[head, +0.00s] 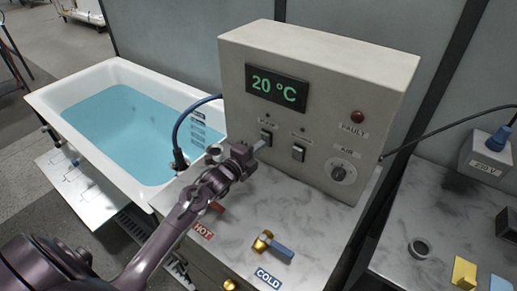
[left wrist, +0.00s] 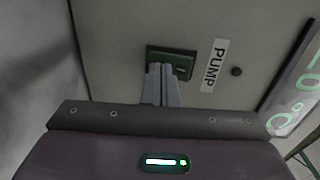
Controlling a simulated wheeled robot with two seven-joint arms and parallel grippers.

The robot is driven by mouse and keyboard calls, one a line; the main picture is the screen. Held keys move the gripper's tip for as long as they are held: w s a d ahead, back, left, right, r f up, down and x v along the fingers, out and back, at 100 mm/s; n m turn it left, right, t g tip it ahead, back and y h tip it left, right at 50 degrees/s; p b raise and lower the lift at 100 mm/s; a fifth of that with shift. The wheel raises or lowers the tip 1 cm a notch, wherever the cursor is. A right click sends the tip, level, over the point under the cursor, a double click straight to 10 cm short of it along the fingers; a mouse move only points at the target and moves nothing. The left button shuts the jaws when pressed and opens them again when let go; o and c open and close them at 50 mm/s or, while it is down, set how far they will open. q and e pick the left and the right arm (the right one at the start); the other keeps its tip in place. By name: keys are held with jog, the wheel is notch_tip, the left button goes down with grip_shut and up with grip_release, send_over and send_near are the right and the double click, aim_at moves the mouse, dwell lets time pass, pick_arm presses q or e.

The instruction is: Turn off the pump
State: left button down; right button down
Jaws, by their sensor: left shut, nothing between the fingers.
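The control box (head: 310,110) stands on the marble counter and shows 20 °C in green. Its green pump switch (head: 266,137) is on the lower left of the front panel. In the left wrist view the green switch (left wrist: 172,62) sits beside the PUMP label (left wrist: 214,66), with a small dark round spot next to the label. My left gripper (head: 262,146) is shut and empty, its fingertips at the switch and covering part of it. I cannot tell whether they touch it. In the left wrist view the shut fingers (left wrist: 163,72) overlap the lower edge of the switch. My right gripper is not in view.
A dark switch (head: 298,153), the AIR knob (head: 343,171) and a red FAULT lamp (head: 358,117) share the panel. HOT and COLD levers (head: 272,246) are on the counter. A water-filled bathtub (head: 130,125) stands left. A 230 V plug box (head: 487,155) is at right.

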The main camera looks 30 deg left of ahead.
pick_arm(q)
jog(key=s+a+b, duration=0.1)
jog(key=s, duration=0.6)
jog(key=shift+r+b, duration=0.2)
jog(key=shift+b, duration=0.15)
jog(key=shift+s, duration=0.1)
